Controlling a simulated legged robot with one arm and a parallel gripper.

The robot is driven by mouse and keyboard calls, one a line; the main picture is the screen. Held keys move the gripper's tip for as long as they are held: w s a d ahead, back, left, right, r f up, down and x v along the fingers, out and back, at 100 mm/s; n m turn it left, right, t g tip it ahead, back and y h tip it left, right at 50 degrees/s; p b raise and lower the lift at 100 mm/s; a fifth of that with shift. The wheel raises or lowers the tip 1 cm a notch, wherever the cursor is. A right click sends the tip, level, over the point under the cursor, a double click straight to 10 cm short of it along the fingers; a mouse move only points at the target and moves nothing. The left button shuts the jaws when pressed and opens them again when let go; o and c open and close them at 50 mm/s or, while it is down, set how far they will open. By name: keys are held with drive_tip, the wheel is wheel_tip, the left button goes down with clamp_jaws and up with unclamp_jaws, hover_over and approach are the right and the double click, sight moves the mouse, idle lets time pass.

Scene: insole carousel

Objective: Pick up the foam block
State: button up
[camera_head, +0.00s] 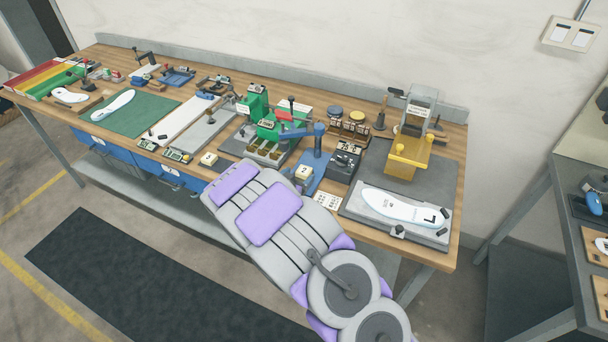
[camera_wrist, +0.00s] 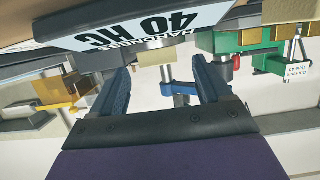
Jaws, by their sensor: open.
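My gripper (camera_wrist: 160,82) is open in the wrist view, with its two blue fingers apart and nothing seen between them. In the head view my purple and grey arm reaches over the bench's front edge and the fingers are hidden. Two small cream blocks that look like foam show in the head view. One cream block (camera_head: 208,160) lies at the front edge, left of my arm; the other cream block (camera_head: 304,173) sits by the blue stand. I cannot tell which is the foam block. A label reading "HARDNESS 40 HC" (camera_wrist: 140,28) is close to the fingers, upside down.
A blue stand (camera_head: 319,140), a green tester (camera_head: 268,128) and a yellow press (camera_head: 409,152) stand beyond my arm. A white insole (camera_head: 400,207) lies on a grey plate at the right. The green mat (camera_head: 130,113) is farther left. The floor in front is clear.

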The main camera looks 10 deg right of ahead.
sight(304, 172)
drive_tip(key=shift+b+x, duration=0.35)
drive_tip(key=shift+x, duration=1)
drive_tip(key=shift+c, duration=0.4)
drive_tip(key=c, duration=1.1)
